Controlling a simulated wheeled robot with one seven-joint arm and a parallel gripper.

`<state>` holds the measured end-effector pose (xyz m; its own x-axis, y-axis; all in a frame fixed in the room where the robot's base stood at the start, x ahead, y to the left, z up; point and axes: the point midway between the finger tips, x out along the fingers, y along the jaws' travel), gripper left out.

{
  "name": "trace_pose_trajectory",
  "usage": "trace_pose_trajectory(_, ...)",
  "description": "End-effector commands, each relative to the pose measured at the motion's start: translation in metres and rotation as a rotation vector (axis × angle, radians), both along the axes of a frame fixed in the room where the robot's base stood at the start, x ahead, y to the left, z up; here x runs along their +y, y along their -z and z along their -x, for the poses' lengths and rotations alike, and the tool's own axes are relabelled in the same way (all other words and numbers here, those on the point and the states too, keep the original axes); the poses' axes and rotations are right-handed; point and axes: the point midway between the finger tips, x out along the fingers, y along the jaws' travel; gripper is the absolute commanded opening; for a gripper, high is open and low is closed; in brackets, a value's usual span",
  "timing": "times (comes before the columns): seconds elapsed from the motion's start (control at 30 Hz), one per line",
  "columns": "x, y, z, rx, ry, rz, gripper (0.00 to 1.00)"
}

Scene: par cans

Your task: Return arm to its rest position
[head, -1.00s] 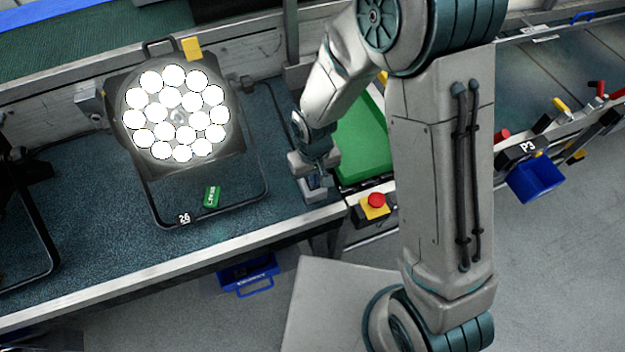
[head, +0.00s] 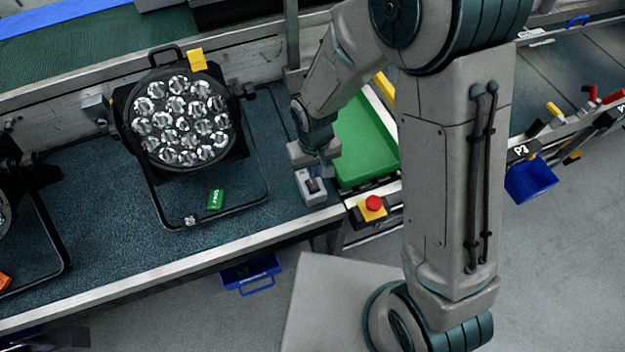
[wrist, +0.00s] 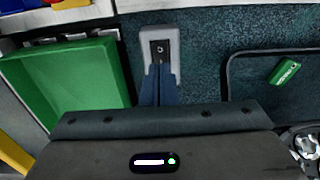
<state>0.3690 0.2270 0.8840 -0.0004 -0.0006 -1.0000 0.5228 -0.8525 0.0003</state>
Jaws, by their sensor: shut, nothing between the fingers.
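My gripper (head: 322,174) is shut and empty, just above a small grey switch box (head: 308,196) near the table's front right corner. In the wrist view my blue fingers (wrist: 158,72) are together, pointing at the black rocker (wrist: 160,50) of the box. Whether the fingertips touch the box I cannot tell. My arm is bent out over the table.
A green tray (head: 365,145) lies right of the gripper. A red stop button (head: 373,203) on a yellow box sits at the table edge. A green labelled block (head: 215,198) lies within the yoke. Blue bins (head: 530,180) hang at right; the floor there is open.

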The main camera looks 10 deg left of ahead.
Motion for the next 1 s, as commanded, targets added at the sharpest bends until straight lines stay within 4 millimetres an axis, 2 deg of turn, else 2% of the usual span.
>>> trace_pose_trajectory(0.03, 0.0, -0.007, 0.0, -0.001, 0.0, -0.001, 0.0)
trace_pose_trajectory(0.13, 0.0, -0.012, 0.0, -0.001, 0.0, -0.001, 0.0)
trace_pose_trajectory(0.73, -0.002, -0.014, -0.001, -0.004, 0.005, -0.001, 0.0)
trace_pose_trajectory(0.87, -0.017, -0.035, -0.008, -0.026, 0.039, -0.007, 0.0)
trace_pose_trajectory(1.0, -0.05, -0.075, -0.016, -0.069, 0.109, -0.016, 0.0)
